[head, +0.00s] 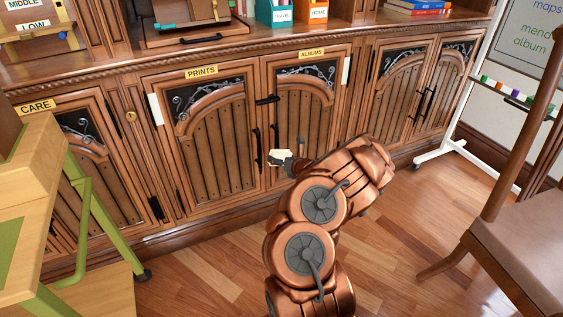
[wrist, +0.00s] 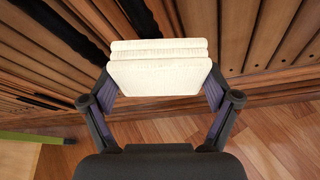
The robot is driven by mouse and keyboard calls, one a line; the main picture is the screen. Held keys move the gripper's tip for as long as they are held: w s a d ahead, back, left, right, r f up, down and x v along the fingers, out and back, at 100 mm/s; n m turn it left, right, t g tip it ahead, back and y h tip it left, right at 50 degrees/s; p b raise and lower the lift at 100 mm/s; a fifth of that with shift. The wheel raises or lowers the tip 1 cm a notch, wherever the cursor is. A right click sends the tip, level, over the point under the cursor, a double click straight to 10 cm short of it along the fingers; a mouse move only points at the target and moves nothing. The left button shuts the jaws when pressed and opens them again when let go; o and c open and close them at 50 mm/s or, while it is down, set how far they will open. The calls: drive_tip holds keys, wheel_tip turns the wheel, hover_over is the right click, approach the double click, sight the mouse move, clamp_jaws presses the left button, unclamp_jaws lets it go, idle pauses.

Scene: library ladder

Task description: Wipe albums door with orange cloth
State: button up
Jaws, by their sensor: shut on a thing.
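The door labelled ALBUMS (head: 318,118) is shut, with arched wood slats, dark scrollwork at its top corners and black handles. My gripper (head: 281,158) is in front of the lower left part of this door, by the gap to the PRINTS door. In the wrist view my gripper (wrist: 160,92) is shut on a folded cloth (wrist: 160,70), held between both fingers. The cloth looks cream-white, not orange, and shows small and pale in the head view (head: 278,157). I cannot tell whether it touches the door.
The shut PRINTS door (head: 215,140) is to the left, and the CARE door (head: 100,175) beyond it. A green-legged wooden desk (head: 45,190) stands at left, a chair (head: 520,225) and a white-framed board stand (head: 455,130) at right. Floor (head: 400,250) between is clear.

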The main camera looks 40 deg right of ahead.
drive_tip(key=shift+r, duration=0.4)
drive_tip(key=shift+w+f+b, duration=0.15)
drive_tip(key=shift+f+b, duration=0.45)
drive_tip(key=shift+f, duration=0.45)
drive_tip(key=shift+w+f+b, duration=0.1)
drive_tip(key=shift+f+b, duration=0.5)
drive_tip(key=shift+f, duration=0.45)
drive_tip(key=shift+r, duration=0.1)
drive_tip(key=shift+s+a+p, duration=0.3)
drive_tip(key=shift+s+p, duration=0.45)
drive_tip(key=shift+s, duration=0.2)
drive_tip(key=shift+s+a+p, duration=0.3)
drive_tip(key=shift+s+p, duration=0.45)
drive_tip(key=shift+s, duration=0.2)
drive_tip(key=shift+s+a+p, duration=0.3)
drive_tip(key=shift+s+p, duration=0.45)
drive_tip(key=shift+s, duration=0.2)
drive_tip(key=shift+s, duration=0.1)
